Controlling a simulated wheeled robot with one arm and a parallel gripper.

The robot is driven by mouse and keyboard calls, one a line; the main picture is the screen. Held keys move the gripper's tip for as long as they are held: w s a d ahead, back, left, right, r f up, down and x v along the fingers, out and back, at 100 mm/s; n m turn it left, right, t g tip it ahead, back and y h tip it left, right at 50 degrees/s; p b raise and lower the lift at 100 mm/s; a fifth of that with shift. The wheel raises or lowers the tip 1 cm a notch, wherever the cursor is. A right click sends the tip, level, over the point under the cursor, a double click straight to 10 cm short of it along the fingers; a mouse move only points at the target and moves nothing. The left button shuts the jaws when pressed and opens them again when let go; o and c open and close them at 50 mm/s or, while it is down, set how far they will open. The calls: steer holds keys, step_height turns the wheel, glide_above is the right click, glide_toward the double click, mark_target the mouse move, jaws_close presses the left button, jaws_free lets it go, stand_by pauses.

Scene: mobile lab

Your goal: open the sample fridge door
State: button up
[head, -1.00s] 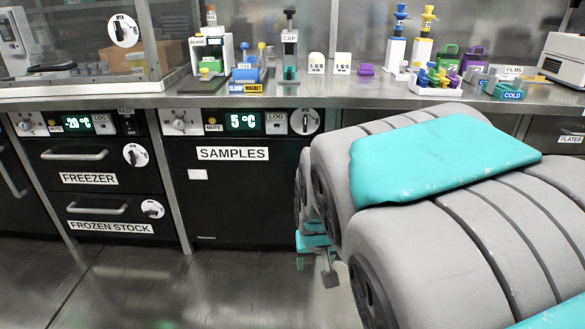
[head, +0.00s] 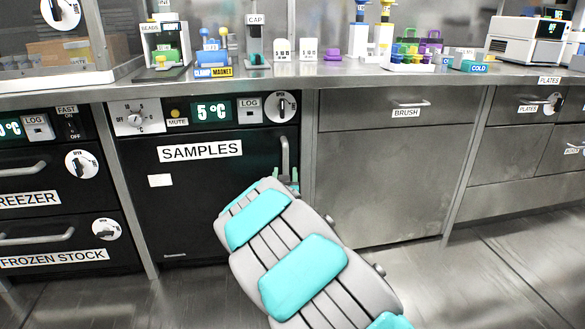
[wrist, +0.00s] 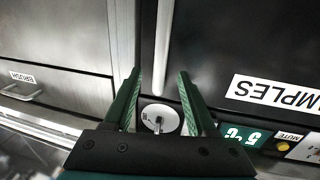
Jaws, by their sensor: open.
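The sample fridge door (head: 200,205) is a black panel labelled SAMPLES, and it looks shut. Its upright metal handle (head: 285,155) is at the door's right edge; it also shows in the wrist view (wrist: 163,45). My gripper (head: 286,178) is at the lower part of the handle in the head view, partly hidden by my arm. In the wrist view, where the label is upside down, my gripper (wrist: 158,75) is open with a green finger on either side of the handle's line. I cannot tell whether the handle is between the fingers in depth.
A round dial (head: 281,107) and a 5 °C display (head: 211,112) sit above the door. The freezer drawers (head: 38,205) are at the left, a BRUSH cabinet (head: 390,175) at the right. The bench top (head: 330,78) holds lab items. Floor is clear at the right.

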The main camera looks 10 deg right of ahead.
mark_target(286, 163)
steer(key=shift+w+d, duration=0.1)
steer(key=shift+w, duration=0.35)
steer(key=shift+w+d, duration=0.2)
steer(key=shift+w, duration=0.95)
steer(key=shift+w+d, duration=0.25)
steer(key=shift+w, duration=0.9)
steer(key=shift+w+d, duration=0.2)
steer(key=shift+w, duration=0.95)
jaws_close()
